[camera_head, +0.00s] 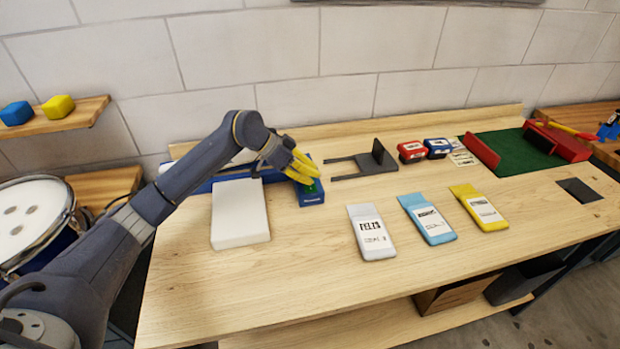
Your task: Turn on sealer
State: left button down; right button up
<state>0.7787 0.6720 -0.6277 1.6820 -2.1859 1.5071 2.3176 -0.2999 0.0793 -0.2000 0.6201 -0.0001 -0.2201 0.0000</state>
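The sealer is a blue machine with a long blue bar (207,185) at the back left of the bench and a small blue control box (311,197) at its right end. A green button (312,187) shows on top of the box. My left gripper (303,173) has yellow fingers that reach down over the box, right at the green button. The fingers look close together, but whether they are shut and whether they touch the button I cannot tell. My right gripper is out of view.
A white block (240,214) lies in front of the sealer. White, blue and yellow pouches (370,232) lie mid-bench. A dark grey fork-shaped fixture (372,163), a red box (411,151) and a green mat (512,150) are further right. The front of the bench is clear.

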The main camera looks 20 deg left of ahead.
pick_arm(q)
jog(key=s+d+r+v, duration=0.1)
jog(key=v, duration=1)
jog(key=shift+s+d+r, duration=0.2)
jog(key=shift+d, duration=0.05)
jog(key=shift+a, duration=0.15)
